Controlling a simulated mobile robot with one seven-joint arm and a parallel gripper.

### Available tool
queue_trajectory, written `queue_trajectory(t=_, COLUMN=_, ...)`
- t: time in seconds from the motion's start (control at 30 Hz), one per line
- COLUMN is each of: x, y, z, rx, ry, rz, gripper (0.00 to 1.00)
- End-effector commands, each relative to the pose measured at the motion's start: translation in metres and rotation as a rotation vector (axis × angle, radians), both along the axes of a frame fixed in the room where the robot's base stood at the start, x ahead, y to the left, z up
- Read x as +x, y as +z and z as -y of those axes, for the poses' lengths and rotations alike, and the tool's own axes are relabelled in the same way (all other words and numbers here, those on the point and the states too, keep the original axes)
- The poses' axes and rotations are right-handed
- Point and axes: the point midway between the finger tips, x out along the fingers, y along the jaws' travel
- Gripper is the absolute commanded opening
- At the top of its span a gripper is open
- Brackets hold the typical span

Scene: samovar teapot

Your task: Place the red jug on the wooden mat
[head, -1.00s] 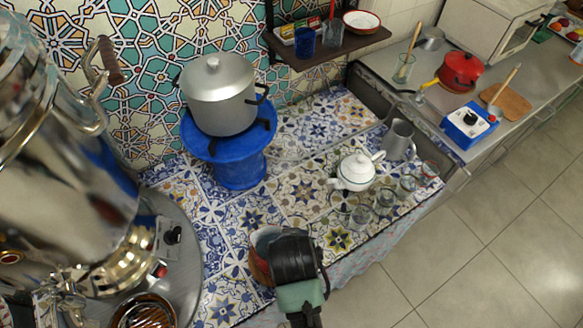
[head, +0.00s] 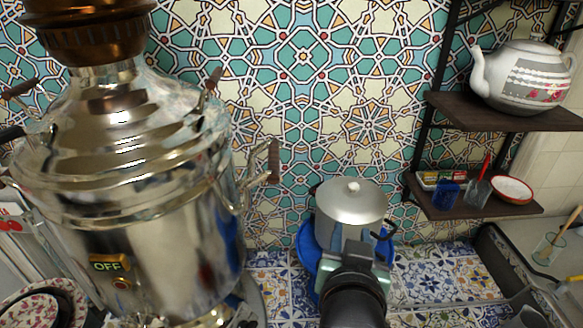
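No red jug and no wooden mat can be made out in the head view. The end of my arm, with my gripper (head: 356,262), rises from the bottom edge in front of the silver pot.
A large silver samovar (head: 130,200) fills the left. A lidded silver pot (head: 350,208) stands on a blue stand (head: 308,250). The tiled counter (head: 440,275) shows bare patches.

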Motion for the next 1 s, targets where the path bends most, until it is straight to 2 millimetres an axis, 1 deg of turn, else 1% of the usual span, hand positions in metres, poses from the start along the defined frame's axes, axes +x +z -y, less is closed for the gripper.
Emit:
queue_trajectory(t=0.03, x=0.009, y=0.056, z=-0.012, rx=-0.033, ry=0.032, rz=0.146, gripper=0.38)
queue_trajectory(t=0.07, x=0.01, y=0.086, z=-0.019, rx=-0.051, ry=0.048, rz=0.226, gripper=0.38)
queue_trajectory(t=0.1, x=0.009, y=0.127, z=-0.028, rx=-0.074, ry=0.067, rz=0.335, gripper=0.38)
queue_trajectory(t=0.13, x=0.006, y=0.156, z=-0.036, rx=-0.089, ry=0.082, rz=0.416, gripper=0.38)
queue_trajectory(t=0.17, x=0.001, y=0.185, z=-0.042, rx=-0.106, ry=0.095, rz=0.494, gripper=0.38)
queue_trajectory(t=0.2, x=-0.009, y=0.221, z=-0.051, rx=-0.125, ry=0.11, rz=0.598, gripper=0.38)
queue_trajectory(t=0.27, x=-0.028, y=0.268, z=-0.064, rx=-0.148, ry=0.128, rz=0.74, gripper=0.38)
queue_trajectory(t=0.3, x=-0.042, y=0.295, z=-0.07, rx=-0.163, ry=0.138, rz=0.826, gripper=0.38)
queue_trajectory(t=0.4, x=-0.074, y=0.345, z=-0.084, rx=-0.187, ry=0.154, rz=0.996, gripper=0.38)
queue_trajectory(t=0.5, x=-0.098, y=0.372, z=-0.09, rx=-0.201, ry=0.159, rz=1.099, gripper=0.38)
queue_trajectory(t=0.6, x=-0.108, y=0.383, z=-0.093, rx=-0.207, ry=0.162, rz=1.142, gripper=0.38)
queue_trajectory(t=0.87, x=-0.109, y=0.383, z=-0.093, rx=-0.207, ry=0.163, rz=1.144, gripper=0.38)
queue_trajectory(t=1.0, x=-0.108, y=0.369, z=-0.093, rx=-0.206, ry=0.163, rz=1.144, gripper=0.38)
